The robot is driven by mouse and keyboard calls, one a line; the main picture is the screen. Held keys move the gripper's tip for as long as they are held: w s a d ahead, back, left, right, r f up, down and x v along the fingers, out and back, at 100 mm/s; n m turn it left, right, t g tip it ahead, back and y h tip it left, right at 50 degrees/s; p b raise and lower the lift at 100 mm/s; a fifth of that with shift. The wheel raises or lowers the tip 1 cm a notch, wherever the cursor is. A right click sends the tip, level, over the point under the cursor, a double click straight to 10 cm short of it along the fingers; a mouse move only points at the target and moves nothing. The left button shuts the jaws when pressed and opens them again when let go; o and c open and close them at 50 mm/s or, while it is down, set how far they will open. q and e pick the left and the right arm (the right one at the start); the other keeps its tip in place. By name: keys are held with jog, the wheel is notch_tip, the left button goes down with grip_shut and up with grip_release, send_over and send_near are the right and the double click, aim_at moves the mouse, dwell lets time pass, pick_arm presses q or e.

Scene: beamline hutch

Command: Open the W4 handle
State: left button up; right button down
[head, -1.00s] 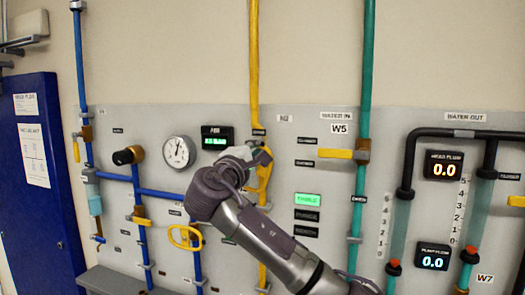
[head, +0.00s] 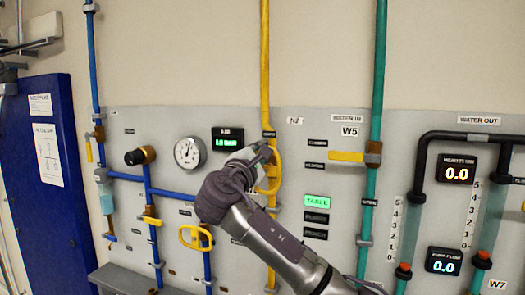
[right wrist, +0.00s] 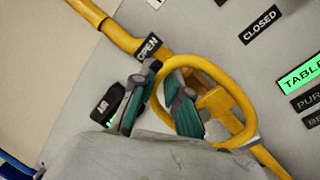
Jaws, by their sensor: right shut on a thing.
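A yellow loop handle (head: 277,170) sits on the vertical yellow pipe (head: 265,60) near the N2 label. No W4 label is readable, so I cannot tell from lettering which handle is W4. My right gripper (head: 264,154) is at this loop. In the right wrist view, the right gripper (right wrist: 164,82) is shut on the left rim of the loop handle (right wrist: 243,95), one finger inside the loop and one outside. The rim between the fingers is partly hidden. An OPEN label (right wrist: 148,47) is close to the fingertips; a CLOSED label (right wrist: 261,25) is farther right. My left gripper is out of view.
A second yellow loop handle (head: 195,237) is on a blue pipe to the left. A yellow lever (head: 346,156) is on the green pipe under the W5 label (head: 350,132). A gauge (head: 187,153) and a blue door (head: 40,180) are at left. A grey ledge (head: 125,280) juts out low.

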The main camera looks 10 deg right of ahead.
jog(key=c, duration=1.2)
grip_release()
jog(key=shift+a, duration=0.1)
jog(key=v, duration=1.2)
